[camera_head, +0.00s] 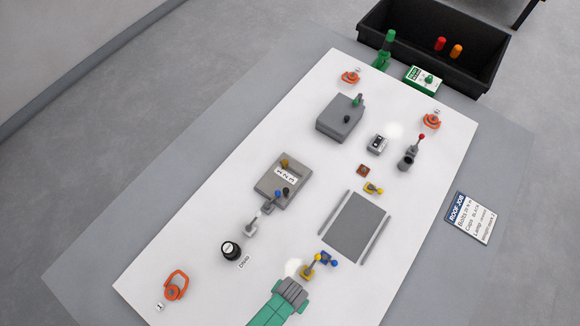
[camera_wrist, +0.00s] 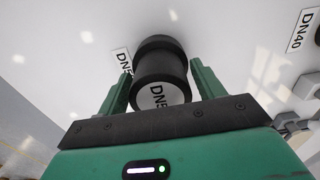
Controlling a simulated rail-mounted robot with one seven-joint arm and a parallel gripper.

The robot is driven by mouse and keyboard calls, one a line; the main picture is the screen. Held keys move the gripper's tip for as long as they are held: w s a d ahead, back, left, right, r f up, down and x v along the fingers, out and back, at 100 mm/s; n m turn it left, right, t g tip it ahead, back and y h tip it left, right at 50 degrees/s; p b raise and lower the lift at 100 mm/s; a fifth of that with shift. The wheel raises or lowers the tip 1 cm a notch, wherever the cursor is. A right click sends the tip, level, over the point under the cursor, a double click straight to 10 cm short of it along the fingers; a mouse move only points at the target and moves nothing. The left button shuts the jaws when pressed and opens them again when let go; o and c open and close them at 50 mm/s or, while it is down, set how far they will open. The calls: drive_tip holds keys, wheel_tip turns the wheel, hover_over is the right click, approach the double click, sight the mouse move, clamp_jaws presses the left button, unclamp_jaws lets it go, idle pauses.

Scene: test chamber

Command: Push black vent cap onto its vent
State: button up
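The black vent cap (camera_wrist: 160,72) sits between my gripper's two green fingers (camera_wrist: 160,84) in the wrist view. Its end face carries a white label starting "DN5". The fingers lie close along both its sides and appear shut on it. Behind the cap, in line with it, is a black collar (camera_wrist: 160,42), apparently the vent, against the white panel. I cannot tell whether a gap is left between them. In the head view my gripper (camera_head: 291,291) is over the lower part of the panel, and it hides the cap and vent there.
A "DN5" panel label (camera_wrist: 122,61) is beside the collar; a "DN40" label (camera_wrist: 300,31) is to the right. Another black round fitting (camera_head: 231,251) stands left of my gripper. Blue and yellow knobbed parts (camera_head: 326,259) are close above it. An orange ring handle (camera_head: 176,284) is at lower left.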

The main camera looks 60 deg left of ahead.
drive_tip(key=shift+o, duration=0.9)
drive_tip(key=shift+r+p, duration=1.15)
drive_tip(key=shift+r, duration=2.8)
